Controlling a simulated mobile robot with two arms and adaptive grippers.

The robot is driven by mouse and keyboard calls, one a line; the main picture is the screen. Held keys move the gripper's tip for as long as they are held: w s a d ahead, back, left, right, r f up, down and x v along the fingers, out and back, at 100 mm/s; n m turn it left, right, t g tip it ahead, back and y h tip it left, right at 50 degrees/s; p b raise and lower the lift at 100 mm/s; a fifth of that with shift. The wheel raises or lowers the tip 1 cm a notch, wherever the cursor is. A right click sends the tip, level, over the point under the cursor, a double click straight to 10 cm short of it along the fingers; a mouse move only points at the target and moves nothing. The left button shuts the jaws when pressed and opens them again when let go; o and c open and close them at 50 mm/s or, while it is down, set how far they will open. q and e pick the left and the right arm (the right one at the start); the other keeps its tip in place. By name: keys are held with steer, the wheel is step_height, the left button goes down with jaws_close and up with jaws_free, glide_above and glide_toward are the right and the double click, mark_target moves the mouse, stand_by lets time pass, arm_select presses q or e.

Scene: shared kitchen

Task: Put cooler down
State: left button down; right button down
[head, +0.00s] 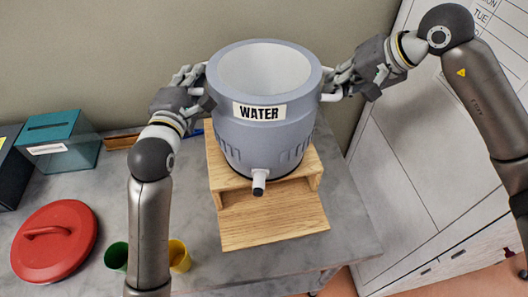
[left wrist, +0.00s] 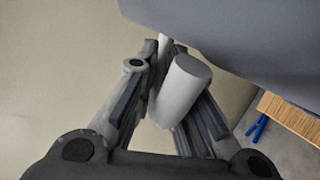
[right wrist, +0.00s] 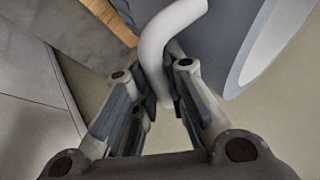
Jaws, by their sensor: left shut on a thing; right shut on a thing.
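The cooler (head: 232,128) is a grey-blue open tub with a "WATER" label and a white spout at the front. It is upright at the wooden stand (head: 270,222); I cannot tell whether its base touches the stand's top. My left gripper (head: 198,82) is shut on the cooler's left white handle, which shows between the fingers in the left wrist view (left wrist: 182,90). My right gripper (head: 338,84) is shut on the right white handle, which shows between the fingers in the right wrist view (right wrist: 160,50). The red lid (head: 70,255) lies on the counter at the left.
The grey marble counter (head: 345,225) is clear right of the stand. A green cup (head: 116,256) and a yellow cup (head: 180,257) stand near my left forearm. A teal box (head: 60,140) stands at the back left. White cabinets (head: 440,150) are at the right.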

arm_select(q)
steer(key=shift+r, duration=0.2)
arm_select(e)
steer(key=shift+w+r, duration=0.1)
arm_select(q)
steer(key=c, duration=1.9)
jaws_free()
steer(key=shift+d+f, duration=0.1)
steer(key=shift+f, duration=0.4)
steer(key=shift+c, duration=0.2)
arm_select(e)
steer(key=c, duration=1.9)
jaws_free()
steer(key=shift+f, duration=0.35)
arm_select(q)
steer(key=o, duration=0.4)
steer(key=shift+s+r, duration=0.15)
steer(key=shift+s, duration=0.05)
arm_select(e)
steer(key=o, duration=0.4)
steer(key=shift+s+r, duration=0.1)
steer(key=shift+s, duration=0.15)
arm_select(q)
steer(key=shift+s+r, duration=0.1)
steer(key=shift+s, duration=0.05)
arm_select(e)
steer(key=shift+s+d+r, duration=0.1)
steer(key=shift+s, duration=0.1)
arm_select(q)
steer(key=shift+s, duration=0.1)
